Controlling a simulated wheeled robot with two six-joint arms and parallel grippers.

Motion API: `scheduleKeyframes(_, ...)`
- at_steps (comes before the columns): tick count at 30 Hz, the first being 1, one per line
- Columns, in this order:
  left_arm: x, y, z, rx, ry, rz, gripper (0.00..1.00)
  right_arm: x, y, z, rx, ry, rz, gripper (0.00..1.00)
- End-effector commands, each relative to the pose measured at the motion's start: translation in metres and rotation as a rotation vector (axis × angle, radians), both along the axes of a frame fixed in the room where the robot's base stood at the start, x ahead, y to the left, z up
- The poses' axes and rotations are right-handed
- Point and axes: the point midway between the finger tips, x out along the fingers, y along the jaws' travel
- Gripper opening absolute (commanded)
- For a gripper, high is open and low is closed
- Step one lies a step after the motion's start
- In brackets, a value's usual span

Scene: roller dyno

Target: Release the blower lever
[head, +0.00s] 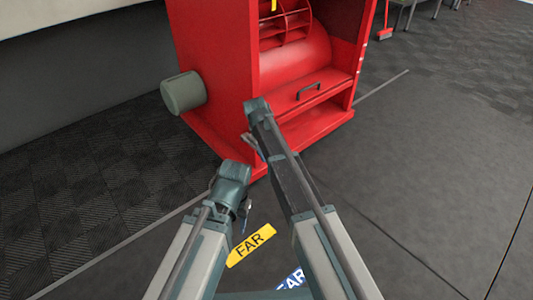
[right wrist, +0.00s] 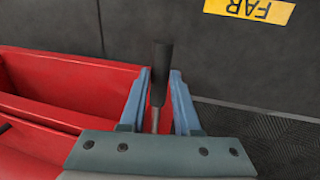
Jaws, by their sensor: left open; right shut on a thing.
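The blower is a large red housing (head: 228,60) with a ribbed round opening and a drum, at the top middle of the head view. Its lever (right wrist: 160,60) has a black grip on a thin metal shaft and stands between the two blue-grey fingers of my right gripper (right wrist: 160,78) in the right wrist view. My right gripper is shut on it. In the head view, my right gripper (head: 252,143) is at the blower's front lower left, and I cannot make out the lever there. My left gripper (head: 243,210) is open and empty, in front of the blower, over the floor.
A grey-green motor cylinder (head: 183,92) sticks out from the blower's left side. A black handle (head: 309,90) sits on its red front ledge. A yellow FAR label (head: 251,245) and a blue label (head: 291,280) show near my arms.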

Motion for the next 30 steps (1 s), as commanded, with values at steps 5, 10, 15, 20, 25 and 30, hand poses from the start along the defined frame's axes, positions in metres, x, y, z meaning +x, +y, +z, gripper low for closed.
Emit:
scheduleKeyframes(5, 0.000, 0.000, 0.000, 0.000, 0.000, 0.000, 0.50, 0.004, -0.004, 0.001, -0.007, -0.009, -0.004, 0.00)
scheduleKeyframes(10, 0.000, 0.000, 0.000, 0.000, 0.000, 0.000, 0.50, 0.004, -0.005, 0.001, -0.007, -0.010, -0.004, 0.00)
scheduleKeyframes(15, 0.000, 0.000, 0.000, 0.000, 0.000, 0.000, 0.50, 0.005, -0.005, 0.001, -0.007, -0.010, -0.004, 0.00)
scheduleKeyframes(20, 0.000, 0.000, 0.011, 0.000, 0.000, 0.000, 0.50, 0.010, -0.003, 0.012, -0.033, 0.026, -0.003, 0.00)
scheduleKeyframes(25, 0.000, 0.000, 0.035, 0.000, 0.000, 0.000, 0.50, 0.021, 0.004, 0.040, -0.137, 0.173, -0.002, 0.00)
scheduleKeyframes(30, 0.000, 0.000, 0.042, 0.000, 0.001, 0.000, 0.50, 0.027, 0.009, 0.059, -0.237, 0.313, -0.004, 0.00)
